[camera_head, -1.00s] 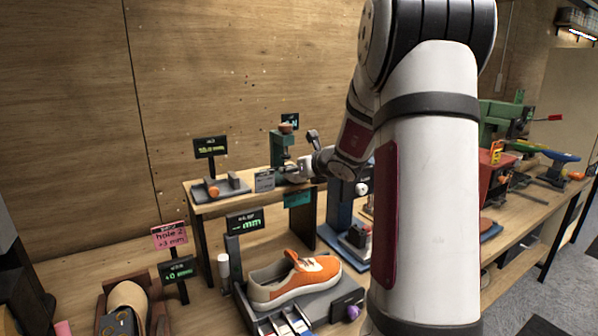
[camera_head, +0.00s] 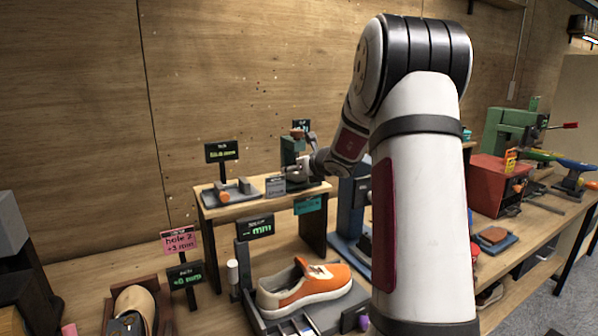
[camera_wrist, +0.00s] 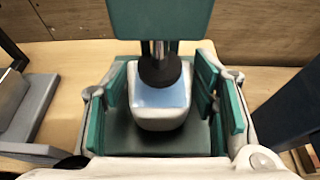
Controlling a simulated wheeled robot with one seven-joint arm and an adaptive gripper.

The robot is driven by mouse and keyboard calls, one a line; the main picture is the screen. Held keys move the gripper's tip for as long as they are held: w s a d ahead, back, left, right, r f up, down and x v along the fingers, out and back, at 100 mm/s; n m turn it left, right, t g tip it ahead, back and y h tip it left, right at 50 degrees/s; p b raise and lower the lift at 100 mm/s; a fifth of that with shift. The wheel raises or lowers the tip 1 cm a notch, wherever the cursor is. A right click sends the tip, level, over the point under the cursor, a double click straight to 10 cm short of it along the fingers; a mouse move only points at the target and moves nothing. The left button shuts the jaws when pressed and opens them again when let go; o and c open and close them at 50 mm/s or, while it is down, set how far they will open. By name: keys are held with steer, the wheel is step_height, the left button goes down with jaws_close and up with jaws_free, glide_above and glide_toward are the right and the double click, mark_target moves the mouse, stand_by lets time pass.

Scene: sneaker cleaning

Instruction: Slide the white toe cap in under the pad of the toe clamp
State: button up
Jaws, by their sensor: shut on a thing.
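The white toe cap (camera_wrist: 160,118), with a pale blue flat face, sits between my gripper's teal finger pads (camera_wrist: 163,104) in the wrist view. My gripper is shut on the cap, though the contact at its sides is hard to see. The toe clamp (camera_wrist: 160,18) is green, with a metal spindle and a round black pad (camera_wrist: 160,72). The pad overlaps the far part of the cap in the picture; I cannot tell if they touch. A dark green plate lies below the cap. In the head view the clamp (camera_head: 291,152) stands on a raised shelf, with my gripper (camera_head: 305,168) at it.
The wooden shelf (camera_head: 255,206) also carries a grey fixture (camera_head: 230,193) and a small sign (camera_head: 276,187). An orange sneaker (camera_head: 310,288) lies below in front. A blue stand (camera_head: 347,205) is right of the shelf. A red machine (camera_head: 492,185) stands farther right.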

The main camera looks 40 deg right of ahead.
steer(key=shift+w, duration=0.15)
steer(key=o, duration=1.3)
steer(key=shift+o, duration=0.2)
steer(key=v, duration=1.2)
steer(key=shift+d+r, duration=0.1)
steer(key=shift+r, duration=0.05)
